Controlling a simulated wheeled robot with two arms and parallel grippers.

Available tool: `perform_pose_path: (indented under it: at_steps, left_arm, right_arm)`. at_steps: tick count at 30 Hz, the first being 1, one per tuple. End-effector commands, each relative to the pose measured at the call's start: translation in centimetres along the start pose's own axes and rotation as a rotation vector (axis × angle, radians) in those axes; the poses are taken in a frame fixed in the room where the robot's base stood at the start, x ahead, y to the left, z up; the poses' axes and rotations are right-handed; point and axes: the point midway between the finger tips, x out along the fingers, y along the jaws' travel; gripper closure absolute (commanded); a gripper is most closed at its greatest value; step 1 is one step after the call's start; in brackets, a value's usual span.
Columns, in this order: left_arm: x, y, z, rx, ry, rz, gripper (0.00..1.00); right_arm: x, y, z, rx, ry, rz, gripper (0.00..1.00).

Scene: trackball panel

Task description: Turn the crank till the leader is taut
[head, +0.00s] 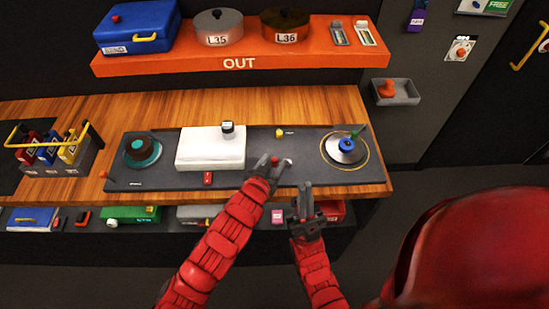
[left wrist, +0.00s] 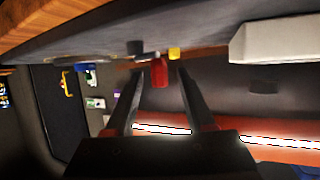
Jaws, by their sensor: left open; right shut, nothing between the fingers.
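A dark panel (head: 260,145) lies on the wooden bench. At its right end a silver disc in a yellow ring carries a blue hub (head: 346,145) and a green-tipped part (head: 356,133). A dark reel with a teal ring (head: 142,150) sits at its left end. My open left gripper (head: 268,164) is at the panel's front middle. A small red handle (head: 275,160) shows there; in the left wrist view the red handle (left wrist: 159,72) appears between the spread fingers. Contact is unclear. My right gripper (head: 304,190) is shut and empty at the front edge. I cannot make out the leader.
A white block (head: 210,147) and a yellow knob (head: 279,133) are on the panel. An orange shelf (head: 140,62) with a blue case (head: 138,28) and cans is behind. A yellow-handled rack (head: 50,165) stands left. A grey wall tray (head: 395,91) is at right.

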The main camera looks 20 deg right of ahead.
Motion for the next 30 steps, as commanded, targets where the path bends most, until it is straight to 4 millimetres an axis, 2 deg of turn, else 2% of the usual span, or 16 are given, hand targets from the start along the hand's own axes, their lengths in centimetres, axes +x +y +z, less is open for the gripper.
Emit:
perform_pose_path:
  at_steps: [6, 15, 17, 24, 30]
  left_arm:
    - [1.2, 0.0, 0.0, 0.0, -0.001, -0.001, 0.46]
    - [1.4, 0.0, 0.0, 0.001, 0.0, 0.0, 0.46]
    - [1.3, 0.0, 0.0, 0.001, 0.0, 0.0, 0.55]
    - [1.3, 0.0, 0.0, 0.001, 0.001, 0.0, 0.98]
    - [1.3, 0.0, 0.0, 0.001, 0.001, 0.0, 1.0]
  right_arm:
    - [0.4, 0.0, -0.1, 0.0, 0.0, 0.0, 1.0]
    - [0.4, 0.0, -0.1, 0.0, 0.0, 0.0, 1.0]
    - [0.4, 0.0, -0.1, 0.0, 0.0, 0.0, 1.0]
    - [0.4, 0.0, -0.1, 0.0, 0.0, 0.0, 1.0]
    - [0.4, 0.0, -0.1, 0.0, 0.0, 0.0, 1.0]
